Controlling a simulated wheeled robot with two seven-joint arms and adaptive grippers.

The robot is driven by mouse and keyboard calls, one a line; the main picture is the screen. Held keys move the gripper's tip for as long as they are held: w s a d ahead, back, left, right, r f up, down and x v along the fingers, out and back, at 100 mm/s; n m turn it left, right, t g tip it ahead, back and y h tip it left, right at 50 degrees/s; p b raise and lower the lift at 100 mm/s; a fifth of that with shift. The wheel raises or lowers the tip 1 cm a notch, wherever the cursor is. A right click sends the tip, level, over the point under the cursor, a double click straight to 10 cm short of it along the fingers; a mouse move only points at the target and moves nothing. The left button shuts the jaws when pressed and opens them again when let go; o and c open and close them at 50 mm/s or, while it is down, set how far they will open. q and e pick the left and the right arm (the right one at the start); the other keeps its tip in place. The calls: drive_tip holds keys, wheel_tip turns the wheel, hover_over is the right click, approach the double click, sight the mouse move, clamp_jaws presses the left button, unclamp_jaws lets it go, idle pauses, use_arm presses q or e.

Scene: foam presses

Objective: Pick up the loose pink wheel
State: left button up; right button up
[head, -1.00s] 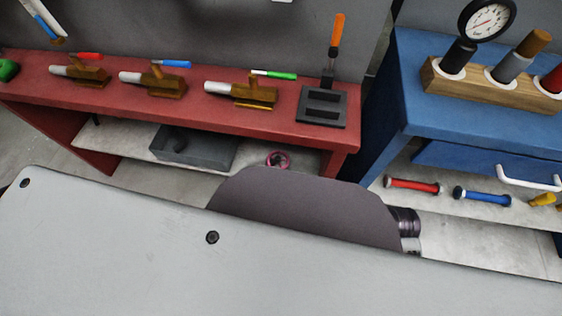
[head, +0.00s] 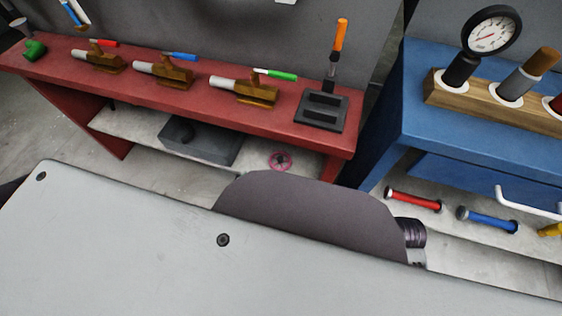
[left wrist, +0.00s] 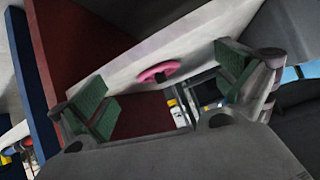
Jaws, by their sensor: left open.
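The pink wheel (head: 280,161) lies on the pale lower shelf (head: 258,156) under the red bench, right of a grey bin. In the left wrist view the pink wheel (left wrist: 158,72) shows at the shelf edge, between and beyond the fingers of my left gripper (left wrist: 166,84). That gripper is open and empty, its green pads spread wide apart. The wheel looks apart from both pads; the exact distance is unclear. My left gripper is hidden in the head view. My right gripper shows in neither view.
The red bench (head: 190,110) overhangs the shelf and holds several brass-coloured fixtures. The grey bin (head: 205,146) stands left of the wheel. A blue bench (head: 420,100) stands to the right, with red (head: 412,199) and blue (head: 487,220) rollers on its lower shelf.

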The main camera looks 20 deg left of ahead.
use_arm(q)
drive_tip(key=shift+n+t+h, duration=0.5)
drive_tip(key=shift+t+h, duration=0.1)
drive_tip(key=shift+t, duration=0.3)
drive_tip(key=r, duration=0.1)
drive_tip(key=w+d+r, duration=0.1)
drive_tip(key=d+r, duration=0.1)
drive_tip(key=shift+w+d+r, duration=0.1)
drive_tip(key=shift+w+r, duration=0.05)
drive_tip(key=shift+w, duration=0.1)
drive_tip(key=shift+w, duration=0.15)
